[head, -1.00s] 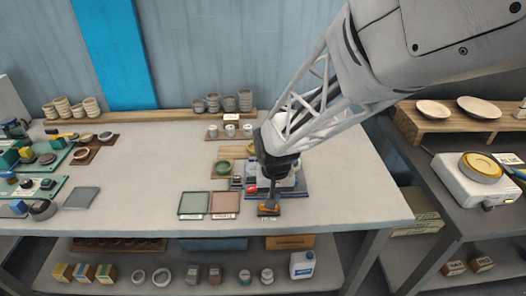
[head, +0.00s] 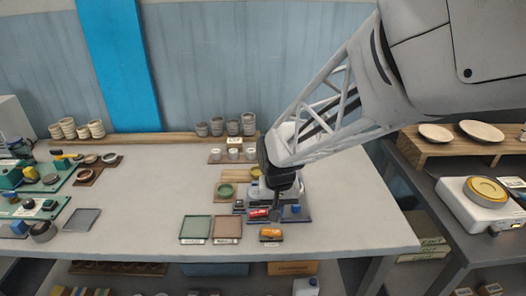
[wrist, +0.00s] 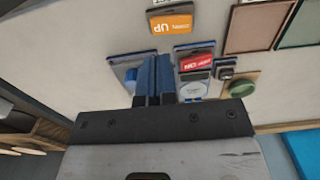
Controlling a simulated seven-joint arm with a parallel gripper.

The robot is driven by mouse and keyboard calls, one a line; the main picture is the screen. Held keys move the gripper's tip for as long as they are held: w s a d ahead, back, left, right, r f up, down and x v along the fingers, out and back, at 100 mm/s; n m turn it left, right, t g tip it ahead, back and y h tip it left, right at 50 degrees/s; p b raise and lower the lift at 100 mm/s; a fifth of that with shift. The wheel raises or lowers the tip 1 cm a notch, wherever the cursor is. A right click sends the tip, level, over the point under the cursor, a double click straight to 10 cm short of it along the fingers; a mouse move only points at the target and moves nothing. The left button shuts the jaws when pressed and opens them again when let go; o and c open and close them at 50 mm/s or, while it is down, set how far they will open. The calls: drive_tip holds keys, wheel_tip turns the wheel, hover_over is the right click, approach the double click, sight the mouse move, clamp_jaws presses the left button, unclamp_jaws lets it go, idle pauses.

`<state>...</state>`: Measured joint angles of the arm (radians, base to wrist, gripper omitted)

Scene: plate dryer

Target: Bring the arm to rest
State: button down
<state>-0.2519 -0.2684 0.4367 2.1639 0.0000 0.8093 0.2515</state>
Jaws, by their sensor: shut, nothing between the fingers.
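My gripper (head: 277,214) is over the table, just behind the orange "UP" switch (head: 271,233) and right of the red "ON" switch (head: 259,212). In the wrist view my gripper's blue fingers (wrist: 155,78) are together with nothing between them. That view also shows the orange switch (wrist: 170,22) and the red switch (wrist: 193,62), both apart from the fingers. My gripper and arm partly hide the grey machine (head: 290,196) on its dark blue base.
A green tray (head: 195,229) and a pinkish tray (head: 227,229) lie to the left. Stacked cups (head: 233,127) stand on a back shelf. Plates (head: 481,130) and a white scale-like device (head: 470,203) are on the right bench. The table's front right is clear.

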drive_tip(key=s+d+r+t, duration=0.1)
drive_tip(key=s+d+r, duration=0.5)
drive_tip(key=s, duration=0.3)
drive_tip(key=s+d+r+t, duration=0.1)
drive_tip(key=s+d+r, duration=0.6)
drive_tip(key=s, duration=0.3)
drive_tip(key=shift+r+t, duration=0.3)
drive_tip(key=shift+r, duration=0.05)
